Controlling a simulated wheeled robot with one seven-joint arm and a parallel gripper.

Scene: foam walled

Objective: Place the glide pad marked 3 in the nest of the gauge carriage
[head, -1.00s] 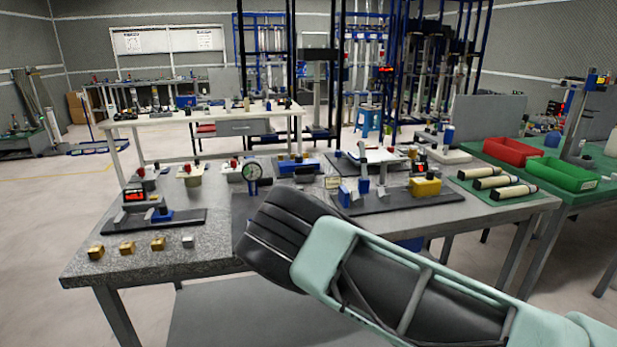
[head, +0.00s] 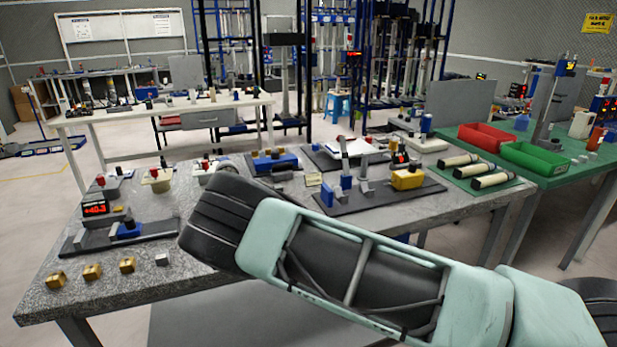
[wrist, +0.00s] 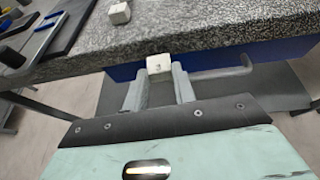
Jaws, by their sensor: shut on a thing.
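In the wrist view my gripper (wrist: 158,88) is shut on a small pale block, the glide pad (wrist: 158,64). A small dark mark shows on the pad, too small to read. The pad is held beside the bench's front edge. In the head view my arm hides the gripper and pad. A gauge stand with a red display (head: 95,208) and a blue block, perhaps the carriage (head: 128,230), sits on a dark base plate (head: 85,244) at the bench's left. I cannot make out the nest. Part of a dark plate shows at the wrist view's upper left (wrist: 70,25).
Several small blocks, brass (head: 92,271) and one silver (head: 162,259), line the grey speckled bench (head: 205,283) near its front left edge. A pale block (wrist: 120,13) shows in the wrist view. A yellow block (head: 407,179) sits on another fixture further right.

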